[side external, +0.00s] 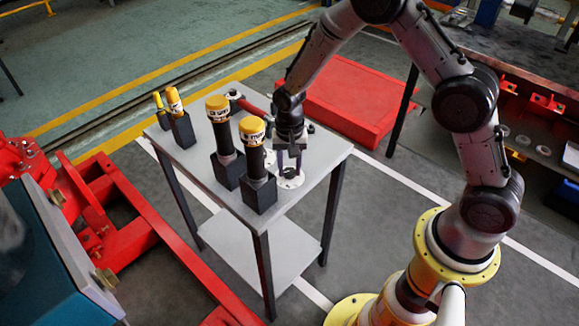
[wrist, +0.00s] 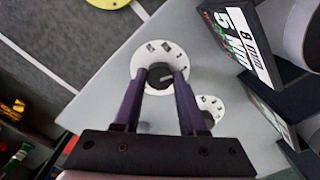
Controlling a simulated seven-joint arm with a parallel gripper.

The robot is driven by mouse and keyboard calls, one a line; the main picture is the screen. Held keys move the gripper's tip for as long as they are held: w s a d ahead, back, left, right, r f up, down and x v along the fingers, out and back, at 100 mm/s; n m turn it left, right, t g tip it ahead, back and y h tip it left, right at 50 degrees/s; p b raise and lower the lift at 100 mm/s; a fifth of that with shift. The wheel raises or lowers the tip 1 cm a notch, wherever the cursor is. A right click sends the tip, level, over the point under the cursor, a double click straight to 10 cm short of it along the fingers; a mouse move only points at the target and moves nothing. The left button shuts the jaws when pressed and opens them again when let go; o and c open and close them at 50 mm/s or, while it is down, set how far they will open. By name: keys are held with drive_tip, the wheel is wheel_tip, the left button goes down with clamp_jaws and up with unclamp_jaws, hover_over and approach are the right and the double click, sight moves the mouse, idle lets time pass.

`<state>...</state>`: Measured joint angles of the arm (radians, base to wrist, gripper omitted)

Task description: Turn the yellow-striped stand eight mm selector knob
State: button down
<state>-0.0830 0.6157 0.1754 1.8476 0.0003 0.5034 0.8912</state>
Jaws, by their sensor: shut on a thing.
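A dark selector knob (wrist: 160,72) sits in the middle of a round white dial (wrist: 142,62) with small dark marks, near the table edge in the wrist view. The two purple fingers of my gripper (wrist: 163,78) reach down on either side of this knob and are shut on it. In the side view my gripper (side external: 289,168) points straight down over the white dial (side external: 291,181), beside the front black stand (side external: 258,190). Labels on the stands (wrist: 244,35) show partly in the wrist view. I cannot make out yellow stripes on them.
A second white dial (wrist: 210,103) lies close to my right finger. Tall black cylinders with yellow caps (side external: 252,128) rise from the stands close to my gripper. Smaller yellow-handled tools (side external: 174,99) stand at the table's far left. The grey table's (side external: 310,180) right end is clear.

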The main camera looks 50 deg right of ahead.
sight(290, 170)
drive_tip(key=n, duration=0.4)
drive_tip(key=shift+n, duration=0.3)
drive_tip(key=n, duration=0.4)
drive_tip(key=shift+n, duration=0.3)
drive_tip(key=n, duration=0.4)
drive_tip(key=shift+w+r+n, duration=0.1)
drive_tip(key=shift+n, duration=2.3)
drive_tip(key=shift+c, duration=2.3)
unclamp_jaws()
wheel_tip(290, 170, up, 14)
